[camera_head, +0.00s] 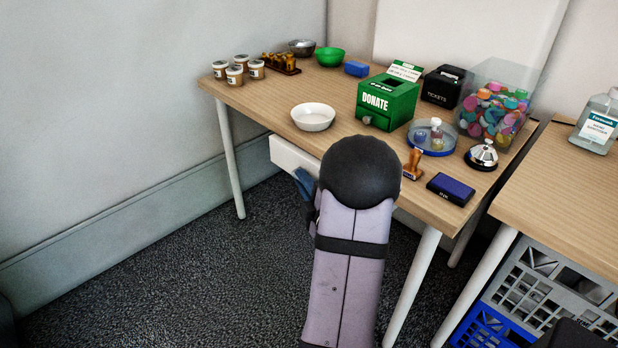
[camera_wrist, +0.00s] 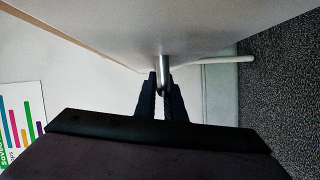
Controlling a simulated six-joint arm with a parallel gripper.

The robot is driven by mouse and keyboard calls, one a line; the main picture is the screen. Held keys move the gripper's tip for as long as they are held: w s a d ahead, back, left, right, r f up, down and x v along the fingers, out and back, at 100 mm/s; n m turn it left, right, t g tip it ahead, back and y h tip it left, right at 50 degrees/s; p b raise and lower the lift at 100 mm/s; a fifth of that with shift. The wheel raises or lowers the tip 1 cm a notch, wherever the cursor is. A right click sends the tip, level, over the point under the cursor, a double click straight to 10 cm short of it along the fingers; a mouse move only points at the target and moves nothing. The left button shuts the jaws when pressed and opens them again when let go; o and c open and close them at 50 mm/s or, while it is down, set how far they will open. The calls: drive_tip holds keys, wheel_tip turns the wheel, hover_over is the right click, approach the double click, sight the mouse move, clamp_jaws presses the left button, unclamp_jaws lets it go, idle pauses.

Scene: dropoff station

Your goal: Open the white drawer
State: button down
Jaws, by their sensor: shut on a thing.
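The white drawer (camera_head: 289,157) sits under the front edge of the wooden table, and part of its front shows to the left of my arm. My arm hides the rest of it in the head view. In the wrist view the white drawer front (camera_wrist: 200,25) fills the upper part, with a metal handle (camera_wrist: 163,70) standing out from it. My gripper (camera_wrist: 163,90) is shut on this handle, one dark finger on each side. In the head view my gripper (camera_head: 306,186) is mostly hidden beside my arm, close below the drawer.
On the table (camera_head: 290,90) stand a white bowl (camera_head: 313,117), a green donate box (camera_head: 386,101), a stamp (camera_head: 413,164), an ink pad (camera_head: 450,189) and a bell (camera_head: 481,154). A table leg (camera_head: 231,155) stands left of the drawer. The floor in front is clear left of my arm.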

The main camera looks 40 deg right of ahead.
drive_tip(key=a+p, duration=1.4)
drive_tip(key=a, duration=0.7)
drive_tip(key=shift+a, duration=0.15)
drive_tip(key=c, duration=1.8)
unclamp_jaws()
drive_tip(key=shift+c, duration=0.2)
drive_tip(key=shift+r, duration=0.1)
